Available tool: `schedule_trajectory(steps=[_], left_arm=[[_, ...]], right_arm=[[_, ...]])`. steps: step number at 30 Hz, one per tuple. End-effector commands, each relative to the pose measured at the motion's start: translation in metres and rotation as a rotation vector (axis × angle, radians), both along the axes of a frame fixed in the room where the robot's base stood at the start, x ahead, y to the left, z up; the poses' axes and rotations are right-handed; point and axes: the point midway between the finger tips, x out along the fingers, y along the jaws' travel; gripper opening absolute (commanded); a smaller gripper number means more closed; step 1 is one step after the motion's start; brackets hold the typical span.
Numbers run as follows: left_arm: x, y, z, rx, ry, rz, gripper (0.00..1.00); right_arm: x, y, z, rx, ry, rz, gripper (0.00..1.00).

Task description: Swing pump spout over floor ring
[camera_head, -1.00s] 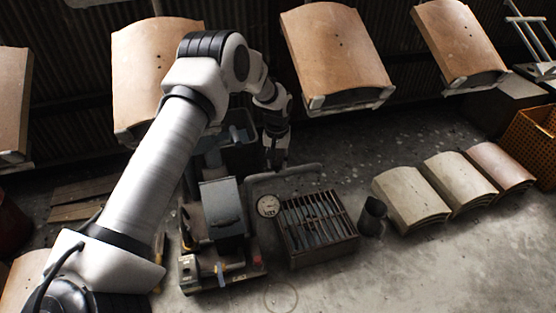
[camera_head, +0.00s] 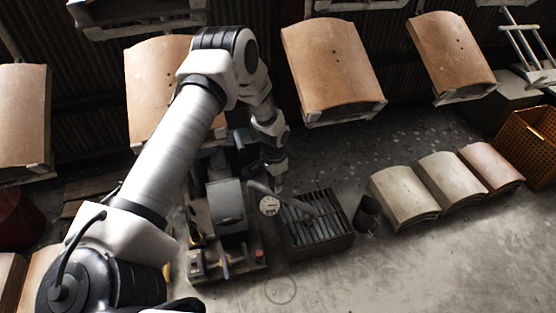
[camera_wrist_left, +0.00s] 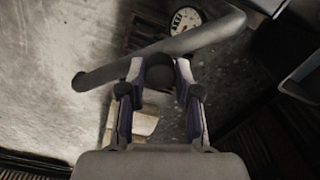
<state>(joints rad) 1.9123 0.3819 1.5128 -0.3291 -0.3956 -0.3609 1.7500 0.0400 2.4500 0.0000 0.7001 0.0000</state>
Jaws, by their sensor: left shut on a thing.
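The pump (camera_head: 227,205) stands on the floor left of centre in the head view. Its grey pipe spout (camera_head: 306,208) slopes down to the right above a slatted grate. The floor ring (camera_head: 280,303) is a thin circle on the bare concrete in front of the pump and grate; the spout's end is not above it. My left gripper (camera_head: 275,181) is at the spout. My right gripper is not in view.
A round gauge (camera_head: 269,205) sits beside the grate (camera_head: 322,240). A dark cup (camera_head: 366,214) stands right of the grate, then stacks of curved panels (camera_head: 405,196). Curved panels (camera_head: 332,65) hang along the back. The floor in front is clear.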

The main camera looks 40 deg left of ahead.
Motion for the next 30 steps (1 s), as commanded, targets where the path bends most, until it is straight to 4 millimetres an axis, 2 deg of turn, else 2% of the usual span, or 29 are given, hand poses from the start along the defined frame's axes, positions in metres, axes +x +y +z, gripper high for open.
schedule_trajectory(steps=[3, 15, 21, 30], left_arm=[[-0.013, -0.002, 0.003, -0.001, 0.006, -0.108, 0.0], [-0.044, 0.003, 0.002, -0.002, 0.005, -0.444, 0.0], [-0.053, 0.006, 0.0, -0.003, 0.004, -0.545, 0.0], [-0.059, 0.009, -0.001, -0.002, 0.005, -0.604, 0.0]], right_arm=[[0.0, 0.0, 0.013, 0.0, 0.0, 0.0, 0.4], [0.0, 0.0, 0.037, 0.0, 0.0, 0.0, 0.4], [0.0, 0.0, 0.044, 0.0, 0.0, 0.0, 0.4], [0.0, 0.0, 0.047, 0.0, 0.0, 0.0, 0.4]])
